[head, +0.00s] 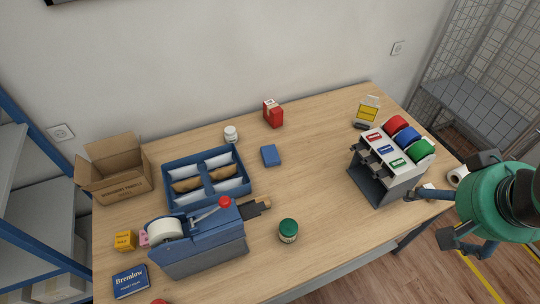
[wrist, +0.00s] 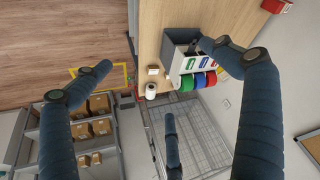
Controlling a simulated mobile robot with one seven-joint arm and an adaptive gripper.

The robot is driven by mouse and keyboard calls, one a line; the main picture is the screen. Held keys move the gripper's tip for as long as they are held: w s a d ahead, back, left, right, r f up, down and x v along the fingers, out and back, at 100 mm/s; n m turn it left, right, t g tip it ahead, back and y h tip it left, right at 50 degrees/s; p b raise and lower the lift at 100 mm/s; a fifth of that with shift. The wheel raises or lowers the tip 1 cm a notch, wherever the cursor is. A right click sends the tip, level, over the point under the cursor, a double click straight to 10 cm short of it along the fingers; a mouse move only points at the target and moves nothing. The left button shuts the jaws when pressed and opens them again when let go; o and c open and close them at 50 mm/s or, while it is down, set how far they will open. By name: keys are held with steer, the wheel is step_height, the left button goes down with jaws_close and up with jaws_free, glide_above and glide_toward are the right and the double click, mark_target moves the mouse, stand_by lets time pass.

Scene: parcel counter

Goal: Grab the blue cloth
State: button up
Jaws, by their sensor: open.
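The blue cloth (head: 270,155) is a small, flat, folded blue rectangle. It lies on the middle of the wooden table, right of the blue sorting tray. My gripper (head: 428,218) is at the table's right edge in the head view, far to the right of the cloth and apart from it. Its dark fingers are spread open and empty, as the wrist view also shows (wrist: 158,75). The cloth cannot be made out in the wrist view.
A tape-roll holder (head: 376,185) stands between my gripper and the cloth. Around the cloth are the blue tray (head: 247,189), a red carton (head: 273,114), a white bottle (head: 231,134), a green-lidded jar (head: 288,231) and a tape dispenser (head: 205,254).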

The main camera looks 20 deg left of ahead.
steer(key=w+a+f+n+g+y+p, duration=0.1)
steer(key=w+a+f+n+p, duration=0.1)
steer(key=w+a, duration=0.9)
steer(key=w+a+f+n+g+p, duration=0.1)
steer(key=w+a+f+n+p, duration=0.1)
steer(key=w+a, duration=1)
steer(key=w+a+f+n+g+p, duration=0.1)
steer(key=w+a+f, duration=0.3)
steer(key=a+f, duration=0.7)
steer(key=w+a+f+n+g+p, duration=0.1)
steer(key=w+a+f+p, duration=0.2)
steer(key=a+f, duration=0.8)
steer(key=shift+w+a+f+n, duration=0.35)
steer(key=shift+w+a+n, duration=0.05)
steer(key=shift+w, duration=0.15)
steer(key=shift+f, duration=0.15)
glide_above(274, 155)
steer(key=shift+w+f, duration=0.15)
steer(key=shift+f, duration=3.95)
steer(key=shift+f, duration=0.1)
